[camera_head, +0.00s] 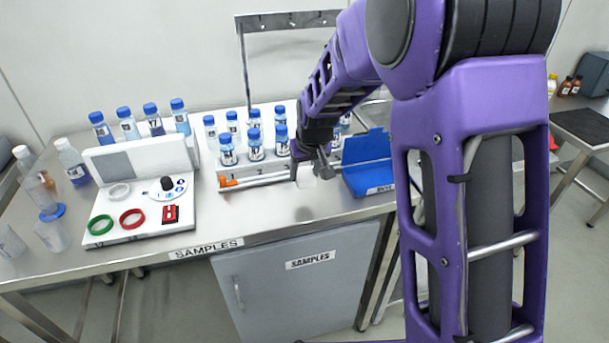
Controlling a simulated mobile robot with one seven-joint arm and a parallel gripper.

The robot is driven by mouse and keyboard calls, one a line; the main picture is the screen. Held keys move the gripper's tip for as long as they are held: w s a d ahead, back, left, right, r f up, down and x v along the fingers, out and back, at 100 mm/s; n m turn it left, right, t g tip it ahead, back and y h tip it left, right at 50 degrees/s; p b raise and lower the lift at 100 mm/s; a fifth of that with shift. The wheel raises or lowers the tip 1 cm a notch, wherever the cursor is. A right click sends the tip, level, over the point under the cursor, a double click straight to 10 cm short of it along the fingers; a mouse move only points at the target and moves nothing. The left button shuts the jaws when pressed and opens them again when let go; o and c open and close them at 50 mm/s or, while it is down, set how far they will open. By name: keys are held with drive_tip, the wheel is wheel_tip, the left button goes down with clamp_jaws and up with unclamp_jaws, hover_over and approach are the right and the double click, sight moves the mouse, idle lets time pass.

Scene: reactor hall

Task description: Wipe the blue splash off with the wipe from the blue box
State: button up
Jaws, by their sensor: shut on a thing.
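My gripper (308,172) is low over the steel bench, just left of the blue box (367,163), which has its lid up. The gripper is shut on a small white piece that looks like the wipe (305,182); the fingers partly cover it. I cannot tell whether the wipe touches the bench. I cannot make out a blue splash for certain; my arm hides part of the bench to the right.
A white panel (140,195) with rings and a knob is farther left, near several clear bottles (70,160). The bench front (270,215) is clear.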

drive_tip(key=shift+r, duration=1.05)
